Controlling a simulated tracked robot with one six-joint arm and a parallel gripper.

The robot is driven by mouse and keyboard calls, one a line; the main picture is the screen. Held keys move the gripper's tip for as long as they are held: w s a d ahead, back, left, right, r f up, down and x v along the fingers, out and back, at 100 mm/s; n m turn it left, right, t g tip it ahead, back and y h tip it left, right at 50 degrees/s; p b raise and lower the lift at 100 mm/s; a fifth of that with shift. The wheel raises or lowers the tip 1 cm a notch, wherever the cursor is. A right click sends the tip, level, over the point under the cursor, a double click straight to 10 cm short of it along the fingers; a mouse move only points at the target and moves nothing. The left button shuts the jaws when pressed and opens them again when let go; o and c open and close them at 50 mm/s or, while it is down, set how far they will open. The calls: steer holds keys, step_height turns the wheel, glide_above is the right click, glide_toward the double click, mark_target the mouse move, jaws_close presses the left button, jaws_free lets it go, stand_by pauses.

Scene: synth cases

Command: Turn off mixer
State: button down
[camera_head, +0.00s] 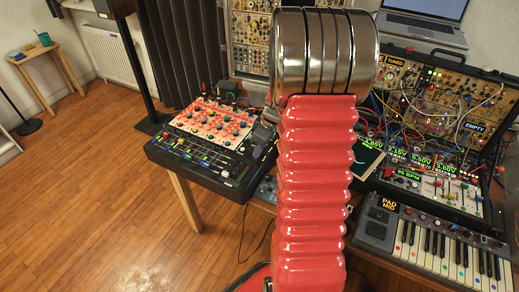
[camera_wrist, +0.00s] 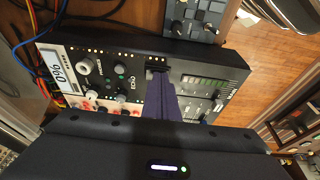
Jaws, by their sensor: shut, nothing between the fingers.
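The mixer (camera_head: 212,140) is a black console with a red and white knob panel, several coloured knobs and a row of sliders, on the wooden table. In the wrist view a black panel (camera_wrist: 205,82) with knobs, sliders and a small "0%" display fills the middle; it looks like part of the mixer. My gripper (camera_wrist: 158,76) is shut and empty, its dark fingers reaching over this panel near its top edge. I cannot tell whether the tips touch it. My red arm hides most of the gripper in the head view. No power switch can be made out clearly.
Right of my arm stand a modular synth case (camera_head: 440,110) with many cables, a small keyboard (camera_head: 435,240) and a laptop (camera_head: 425,25). A grey box with knobs (camera_wrist: 198,18) sits beyond the panel in the wrist view. The wooden floor (camera_head: 90,190) at left is clear.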

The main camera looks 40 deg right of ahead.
steer(key=shift+r, duration=0.1)
steer(key=shift+a+r, duration=0.1)
steer(key=shift+r, duration=0.45)
steer(key=a+v, duration=0.1)
steer(key=v, duration=1.1)
steer(key=shift+w+r, duration=0.15)
steer(key=shift+r, duration=0.2)
steer(key=s+a+r+m, duration=0.1)
steer(key=a+r, duration=0.1)
steer(key=a, duration=0.3)
steer(key=s+a+r+h, duration=0.1)
steer(key=a+r, duration=0.1)
steer(key=a, duration=0.4)
steer(key=s+a+r+m, duration=0.1)
steer(key=a+r, duration=0.2)
steer(key=a, duration=0.2)
steer(key=s+a+m+t, duration=0.2)
steer(key=s+a, duration=0.8)
steer(key=a, duration=0.2)
steer(key=shift+a+r, duration=0.4)
steer(key=shift+r, duration=0.05)
